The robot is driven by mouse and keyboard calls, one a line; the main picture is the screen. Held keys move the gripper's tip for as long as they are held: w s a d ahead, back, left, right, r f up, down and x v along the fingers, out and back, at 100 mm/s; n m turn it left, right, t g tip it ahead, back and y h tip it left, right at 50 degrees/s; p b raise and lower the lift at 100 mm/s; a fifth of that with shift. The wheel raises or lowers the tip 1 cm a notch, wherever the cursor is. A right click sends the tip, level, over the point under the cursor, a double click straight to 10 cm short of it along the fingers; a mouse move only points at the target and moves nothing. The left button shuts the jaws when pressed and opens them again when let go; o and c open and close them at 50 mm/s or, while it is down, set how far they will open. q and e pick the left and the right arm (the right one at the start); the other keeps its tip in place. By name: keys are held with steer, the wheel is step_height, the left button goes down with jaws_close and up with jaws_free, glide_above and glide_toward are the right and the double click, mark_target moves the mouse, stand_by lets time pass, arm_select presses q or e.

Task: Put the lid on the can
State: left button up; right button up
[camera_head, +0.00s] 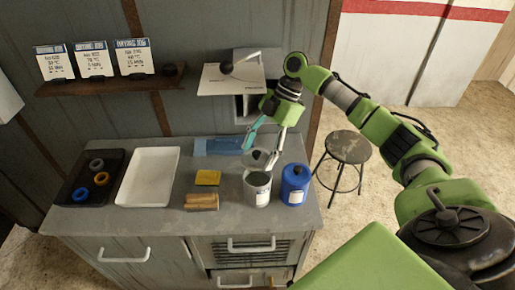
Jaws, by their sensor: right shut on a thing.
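The can (257,197) is a pale grey cylinder standing upright near the front right of the workbench, with its dark top facing up. My right gripper (258,158) reaches down from above, just behind the can, with one teal and one pale finger spread around a small round grey thing. This looks like the lid (257,155), held between the fingertips. It appears apart from the can's rim; its exact height is hard to tell. My left gripper is not in view.
A blue bottle (295,188) stands close right of the can. A white tray (148,177) and a dark tray (90,178) with rings lie further left. A stool (348,147) stands beyond the bench.

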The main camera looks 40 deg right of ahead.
mark_target(262, 157)
steer(key=shift+s+f+b, duration=0.35)
steer(key=shift+f+b, duration=0.2)
steer(key=shift+f, duration=0.05)
step_height(262, 157, down, 3)
steer(key=shift+w+r+b, duration=0.1)
steer(key=shift+r+b, duration=0.05)
steer(key=shift+b, duration=1.1)
steer(key=shift+f, duration=0.65)
steer(key=shift+f+b, duration=0.3)
steer(key=shift+b, duration=0.05)
steer(key=shift+p, duration=0.35)
steer(key=shift+f+p, duration=0.15)
steer(key=shift+p, duration=0.45)
stand_by(0.4)
steer(key=o, duration=1.6)
